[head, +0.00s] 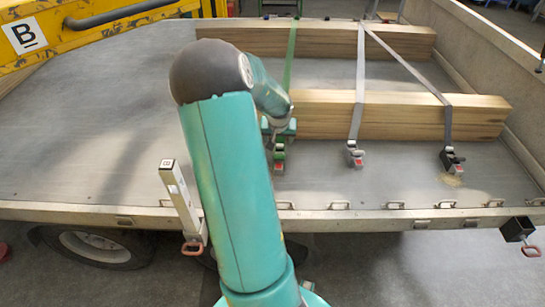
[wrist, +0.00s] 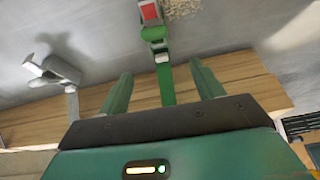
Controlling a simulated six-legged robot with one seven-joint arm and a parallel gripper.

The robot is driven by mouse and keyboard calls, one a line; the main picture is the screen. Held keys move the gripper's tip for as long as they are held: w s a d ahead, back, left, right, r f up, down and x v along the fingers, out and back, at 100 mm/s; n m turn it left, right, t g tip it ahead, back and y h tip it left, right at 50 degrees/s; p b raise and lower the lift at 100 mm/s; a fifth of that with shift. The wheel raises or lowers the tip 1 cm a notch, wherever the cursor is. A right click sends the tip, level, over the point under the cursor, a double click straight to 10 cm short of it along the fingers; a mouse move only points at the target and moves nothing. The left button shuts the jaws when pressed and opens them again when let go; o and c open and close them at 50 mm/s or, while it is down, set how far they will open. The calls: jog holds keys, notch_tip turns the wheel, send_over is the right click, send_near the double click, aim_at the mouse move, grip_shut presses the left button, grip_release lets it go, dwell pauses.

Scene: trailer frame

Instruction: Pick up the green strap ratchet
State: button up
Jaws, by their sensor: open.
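The green strap ratchet (head: 279,157) sits on the trailer bed in front of the near wooden beam, at the lower end of a green strap (head: 291,50). In the wrist view the ratchet (wrist: 152,28) is at the top centre, with a red part on its end. My gripper (wrist: 160,75) is open. Its two green fingers stand apart, one on each side of the green strap in the picture, with the ratchet beyond the fingertips. The jaws look empty. In the head view my arm partly hides the gripper, close to the ratchet and the beam.
The near beam (head: 400,115) and far beam (head: 340,40) lie across the bed. A white post (head: 180,200) stands at the bed's front edge.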

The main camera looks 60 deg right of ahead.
send_near(281, 148)
jog(key=f, duration=0.3)
jog(key=a+f, duration=0.1)
jog(key=shift+s+f, duration=0.2)
jog(key=shift+s, duration=0.05)
jog(key=x, duration=0.5)
jog(key=shift+w+a, duration=0.15)
jog(key=shift+a, duration=0.1)
jog(key=shift+r, duration=0.1)
jog(key=c, duration=1.3)
